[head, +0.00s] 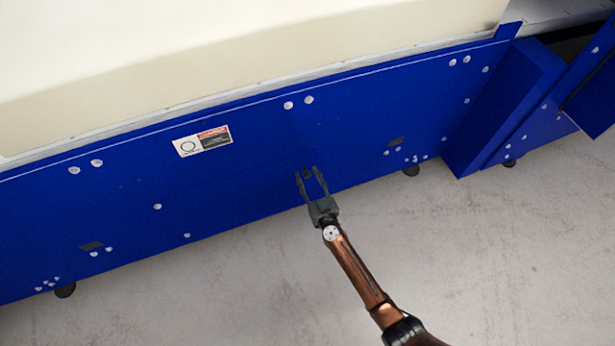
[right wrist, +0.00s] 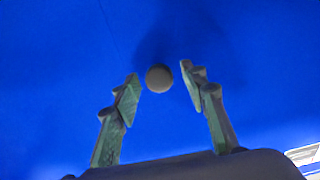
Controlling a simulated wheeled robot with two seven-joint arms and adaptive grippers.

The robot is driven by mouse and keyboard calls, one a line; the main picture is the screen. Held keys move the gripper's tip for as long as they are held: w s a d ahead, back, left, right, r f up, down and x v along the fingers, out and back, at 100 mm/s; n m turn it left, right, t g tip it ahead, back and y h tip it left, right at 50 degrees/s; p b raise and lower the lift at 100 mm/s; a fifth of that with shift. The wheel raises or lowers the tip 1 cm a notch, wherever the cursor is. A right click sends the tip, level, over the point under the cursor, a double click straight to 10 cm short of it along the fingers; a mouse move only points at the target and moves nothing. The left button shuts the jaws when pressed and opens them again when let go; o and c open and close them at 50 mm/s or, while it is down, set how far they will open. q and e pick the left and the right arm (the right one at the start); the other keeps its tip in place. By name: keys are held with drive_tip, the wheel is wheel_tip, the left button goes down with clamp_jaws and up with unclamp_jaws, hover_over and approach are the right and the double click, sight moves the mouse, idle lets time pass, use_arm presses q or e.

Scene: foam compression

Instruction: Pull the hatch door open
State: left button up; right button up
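The hatch door is part of the blue panel face (head: 240,180) that runs across the head view; I cannot make out its edges clearly. A small dark knob (head: 308,173) sits on the panel near its lower edge. In the right wrist view a round greyish knob (right wrist: 159,78) stands out against the blue. My right gripper (head: 312,172) is open, its fingers pointing at the panel. In the right wrist view its fingertips (right wrist: 160,84) are on either side of the knob, with a gap on both sides. My left gripper is not in view.
A cream block (head: 200,55) lies on top of the blue housing. A label (head: 202,141) and several pale bolt heads are on the panel. A blue upright part (head: 500,105) juts out at the right. Grey floor (head: 480,260) in front is clear.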

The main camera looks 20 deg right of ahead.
drive_tip(key=shift+c, duration=0.3)
clamp_jaws()
idle(0.3)
